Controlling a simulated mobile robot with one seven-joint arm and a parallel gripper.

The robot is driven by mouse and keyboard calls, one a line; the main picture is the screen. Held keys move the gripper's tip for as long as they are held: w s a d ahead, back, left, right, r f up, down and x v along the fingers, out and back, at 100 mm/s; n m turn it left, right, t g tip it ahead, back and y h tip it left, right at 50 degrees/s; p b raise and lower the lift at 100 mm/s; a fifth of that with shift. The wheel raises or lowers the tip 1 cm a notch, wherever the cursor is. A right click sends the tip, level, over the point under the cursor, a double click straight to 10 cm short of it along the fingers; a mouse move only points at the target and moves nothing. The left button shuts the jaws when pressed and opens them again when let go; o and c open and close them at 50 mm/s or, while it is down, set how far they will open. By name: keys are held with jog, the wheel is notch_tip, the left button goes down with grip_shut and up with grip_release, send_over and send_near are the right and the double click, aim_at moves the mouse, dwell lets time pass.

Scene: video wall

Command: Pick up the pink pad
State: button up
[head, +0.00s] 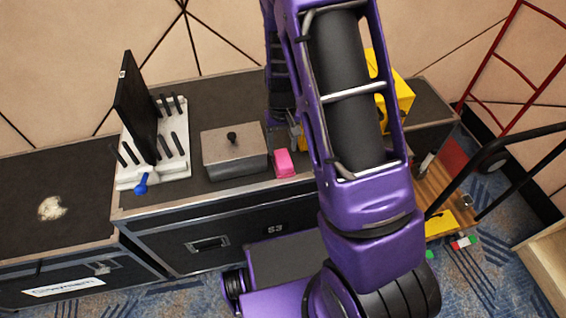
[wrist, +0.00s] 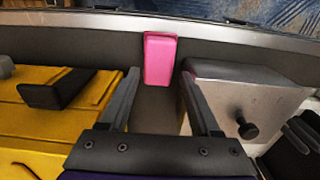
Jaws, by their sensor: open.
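The pink pad (head: 284,163) lies on the black case top (head: 225,95), just right of a grey metal box (head: 232,150). In the wrist view the pink pad (wrist: 160,58) is upright in the picture, near the case's metal edge. My gripper (wrist: 157,75) is open, with one finger on each side of the line to the pad. The pad shows between and just beyond the fingertips, and nothing is held. In the head view my purple arm hides part of the area right of the pad, and my gripper (head: 283,128) shows only partly behind the pad.
In the wrist view the metal box (wrist: 245,100) with a black knob is close to the right finger, and a yellow case (wrist: 60,115) is close to the left one. A white rack (head: 155,150) with a black panel stands farther left. A red hand truck (head: 510,65) stands right.

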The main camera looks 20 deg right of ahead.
aim_at(284, 160)
jog(key=f, duration=0.4)
jog(key=shift+s+d, duration=0.1)
jog(key=shift+s, duration=0.3)
jog(key=shift+f, duration=0.4)
grip_shut()
jog(key=shift+w+r, duration=0.1)
jog(key=shift+r, duration=0.05)
notch_tip(284, 160, up, 18)
jog(key=p, duration=0.1)
jog(key=shift+p, duration=0.35)
